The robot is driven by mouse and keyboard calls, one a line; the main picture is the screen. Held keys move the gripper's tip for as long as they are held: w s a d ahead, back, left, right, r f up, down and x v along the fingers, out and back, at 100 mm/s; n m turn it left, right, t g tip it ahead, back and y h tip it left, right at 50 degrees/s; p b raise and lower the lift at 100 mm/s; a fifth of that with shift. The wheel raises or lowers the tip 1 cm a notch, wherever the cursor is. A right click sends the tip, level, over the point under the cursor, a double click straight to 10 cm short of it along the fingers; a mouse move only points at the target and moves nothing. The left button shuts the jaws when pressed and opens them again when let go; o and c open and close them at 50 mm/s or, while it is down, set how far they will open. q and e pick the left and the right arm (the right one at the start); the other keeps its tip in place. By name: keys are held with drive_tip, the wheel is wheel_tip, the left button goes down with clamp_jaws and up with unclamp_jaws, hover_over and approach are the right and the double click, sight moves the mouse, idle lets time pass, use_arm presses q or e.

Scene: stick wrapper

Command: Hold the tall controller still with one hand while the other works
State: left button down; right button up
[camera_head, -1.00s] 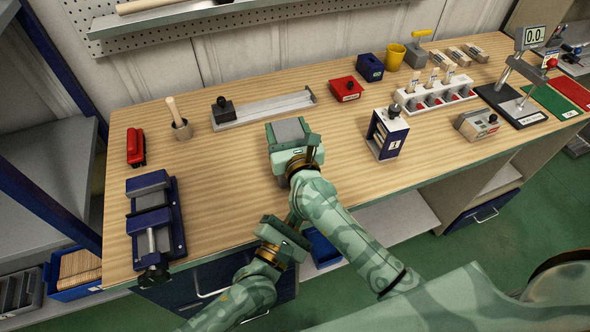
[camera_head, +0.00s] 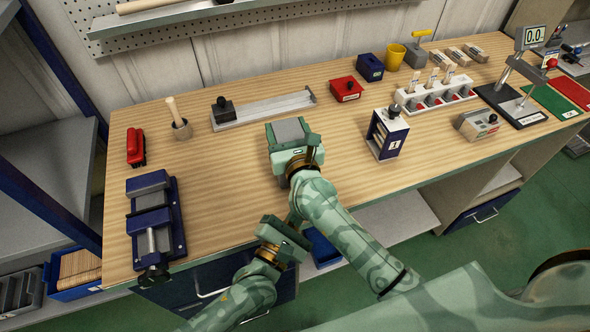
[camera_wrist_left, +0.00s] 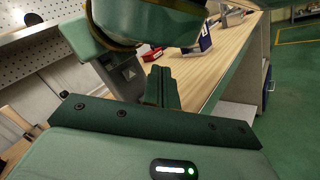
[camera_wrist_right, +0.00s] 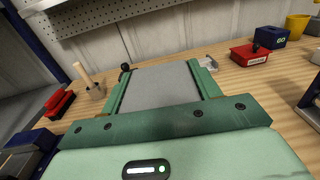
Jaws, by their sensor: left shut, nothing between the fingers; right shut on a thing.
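The tall controller (camera_head: 288,130) appears to be the grey box on the bench, left of its middle. My right gripper (camera_head: 291,140) is shut on it, and the gripper's body hides its lower part. In the right wrist view its flat grey face (camera_wrist_right: 155,85) fills the space between the fingers. In the left wrist view a grey side with a triangle mark (camera_wrist_left: 129,72) shows beside my right arm.
A blue vise (camera_head: 155,225) and a red stapler-like tool (camera_head: 135,147) stand at the left. A rail fixture (camera_head: 265,109) lies behind the controller. A blue-and-white holder (camera_head: 387,134) and a white rack (camera_head: 436,95) stand to the right. Bare wood lies between the vise and the controller.

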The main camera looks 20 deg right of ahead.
idle(0.8)
use_arm(q)
drive_tip(key=s, duration=0.3)
drive_tip(key=shift+s, duration=0.4)
drive_tip(key=shift+w, duration=0.15)
drive_tip(key=shift+w+d, duration=0.15)
drive_tip(key=shift+w, duration=4.15)
drive_tip(key=shift+w, duration=0.1)
drive_tip(key=shift+w, duration=0.3)
